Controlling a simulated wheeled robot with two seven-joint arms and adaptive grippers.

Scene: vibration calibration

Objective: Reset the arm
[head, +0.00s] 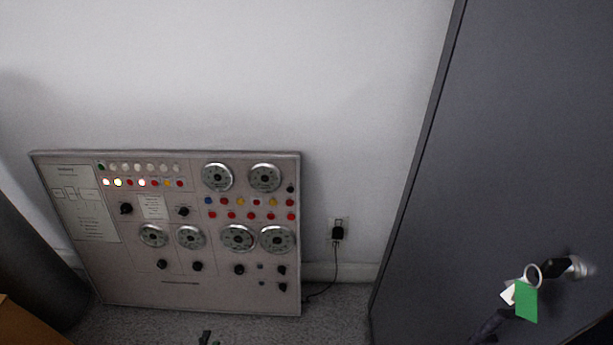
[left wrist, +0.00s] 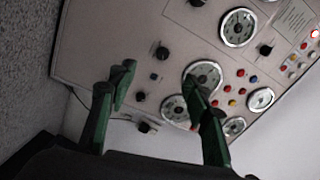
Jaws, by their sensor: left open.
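My left gripper (head: 209,339) barely shows at the bottom edge of the head view, in front of the lower part of the control panel (head: 180,297). In the left wrist view the left gripper (left wrist: 162,84) has its two green fingers spread wide, with nothing between them. The panel (left wrist: 110,45) with its dials, knobs and coloured buttons fills much of that view, tilted, beyond the fingers. I cannot tell the exact gap to the panel, and I see no object held. My right gripper is not seen in either view.
A dark grey cabinet (head: 500,130) stands at the right, with keys and a green tag (head: 526,302) hanging from its lock. A black plug (head: 338,233) with a cord is in the wall outlet. A brown box corner (head: 18,325) shows at lower left.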

